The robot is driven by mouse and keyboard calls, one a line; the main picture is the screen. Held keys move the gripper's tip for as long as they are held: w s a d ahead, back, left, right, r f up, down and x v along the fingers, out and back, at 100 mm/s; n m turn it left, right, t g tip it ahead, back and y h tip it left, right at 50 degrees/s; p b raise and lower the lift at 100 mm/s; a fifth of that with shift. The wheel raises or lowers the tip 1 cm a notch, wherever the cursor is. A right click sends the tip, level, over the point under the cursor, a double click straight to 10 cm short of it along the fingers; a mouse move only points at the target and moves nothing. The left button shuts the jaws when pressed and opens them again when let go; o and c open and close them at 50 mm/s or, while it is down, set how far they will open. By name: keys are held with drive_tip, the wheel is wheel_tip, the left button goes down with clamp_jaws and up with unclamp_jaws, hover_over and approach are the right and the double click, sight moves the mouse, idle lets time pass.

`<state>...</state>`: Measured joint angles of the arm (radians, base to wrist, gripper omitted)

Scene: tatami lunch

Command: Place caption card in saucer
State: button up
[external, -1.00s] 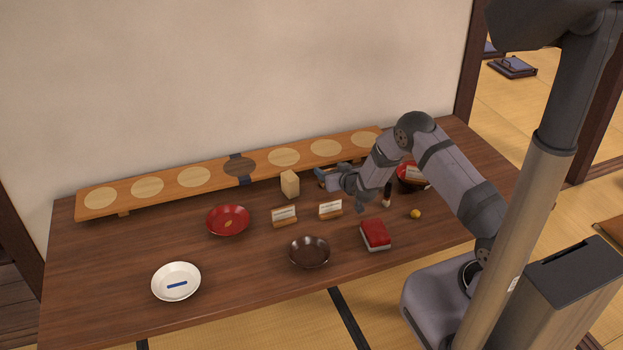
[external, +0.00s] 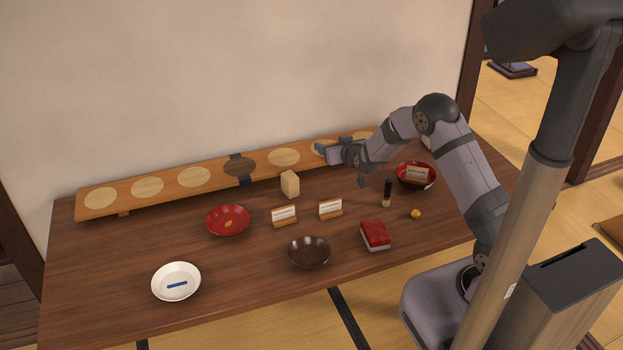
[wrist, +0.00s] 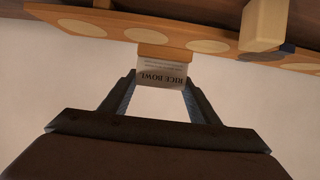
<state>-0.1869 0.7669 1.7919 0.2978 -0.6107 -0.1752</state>
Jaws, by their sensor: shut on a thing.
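My gripper (external: 324,152) is raised near the long wooden board at the back of the table. In the wrist view its fingers (wrist: 162,95) are shut on a caption card (wrist: 160,75) that reads "RICE BOWL" upside down, with a wooden base. Two other caption cards on wooden stands, a left one (external: 284,215) and a right one (external: 330,208), stand mid-table. A white saucer-like dish (external: 190,291) with a blue mark is at the front left. A shallow red dish (external: 214,228) lies behind it. I cannot tell which dish is the saucer.
A dark brown bowl (external: 309,262), a red-topped box (external: 376,234), a yellow ball (external: 415,214), a dark upright bottle (external: 387,194) and a tan block (external: 290,184) stand about. A red bowl (external: 403,182) has a card at it. The long board (external: 215,175) lines the wall.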

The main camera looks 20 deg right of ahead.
drive_tip(key=a+r+n+y+p, duration=0.1)
drive_tip(key=a+r+p, duration=0.1)
drive_tip(key=a+r, duration=0.3)
drive_tip(key=s+a+f+n+g+y+p, duration=0.1)
drive_tip(key=s+a+f+n+y, duration=0.15)
drive_tip(key=s, duration=0.55)
drive_tip(key=s+a+f+n+g+y+p, duration=0.15)
drive_tip(key=s+a, duration=0.25)
drive_tip(key=s, duration=0.4)
drive_tip(key=s+a+f+n+y+p, duration=0.1)
drive_tip(key=s+a+f+n+y, duration=0.15)
drive_tip(key=s, duration=0.55)
drive_tip(key=s+a+r+n+g+y, duration=0.1)
drive_tip(key=s+a+r+y, duration=0.1)
drive_tip(key=s+a+r, duration=0.1)
drive_tip(key=shift+s+a, duration=0.6)
drive_tip(key=shift+f+n+g, duration=0.1)
drive_tip(key=shift+n+g, duration=0.15)
drive_tip(key=shift+w+f, duration=0.1)
drive_tip(key=shift+f, duration=2.95)
